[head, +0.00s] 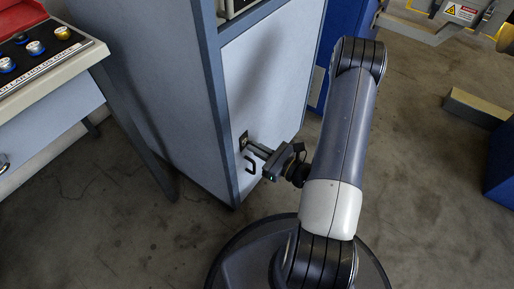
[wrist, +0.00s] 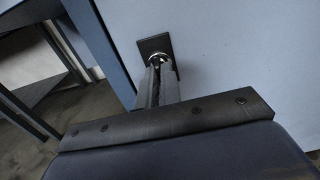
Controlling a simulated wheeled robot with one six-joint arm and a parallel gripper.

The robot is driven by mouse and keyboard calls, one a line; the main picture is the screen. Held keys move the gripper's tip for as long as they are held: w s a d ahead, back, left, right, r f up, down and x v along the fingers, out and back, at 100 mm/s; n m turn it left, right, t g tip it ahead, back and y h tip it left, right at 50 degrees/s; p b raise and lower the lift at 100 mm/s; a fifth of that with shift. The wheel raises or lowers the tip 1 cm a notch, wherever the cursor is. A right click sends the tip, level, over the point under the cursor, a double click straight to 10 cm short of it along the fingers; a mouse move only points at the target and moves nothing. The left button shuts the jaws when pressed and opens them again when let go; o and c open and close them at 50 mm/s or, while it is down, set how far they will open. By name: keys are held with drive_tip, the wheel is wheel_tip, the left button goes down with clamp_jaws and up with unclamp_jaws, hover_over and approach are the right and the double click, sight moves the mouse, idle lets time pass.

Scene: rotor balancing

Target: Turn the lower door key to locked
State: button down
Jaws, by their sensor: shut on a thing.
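The lower door (head: 262,90) is a pale blue-grey panel on a cabinet, and it is closed in its frame. Its lock has a dark square plate (head: 243,139), which also shows in the wrist view (wrist: 155,44) with a bright metal ring at its middle. My gripper (head: 256,151) is at this plate, with its two fingers close together and pointing at the lock. In the wrist view my gripper (wrist: 157,80) is shut on the key, whose body is mostly hidden between the fingers. I cannot tell the key's angle.
A bench (head: 75,55) with coloured knobs stands at the left. A machine with a warning label (head: 461,12) is at the upper right. Open concrete floor (head: 420,150) lies to the right.

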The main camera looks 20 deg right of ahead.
drive_tip(key=c, duration=1.6)
unclamp_jaws()
drive_tip(key=p+v, duration=0.2)
drive_tip(key=v, duration=0.8)
drive_tip(key=shift+s+d, duration=0.25)
drive_tip(key=shift+s, duration=0.05)
drive_tip(key=b+x, duration=0.2)
drive_tip(key=x, duration=0.9)
drive_tip(key=shift+s+d, duration=0.15)
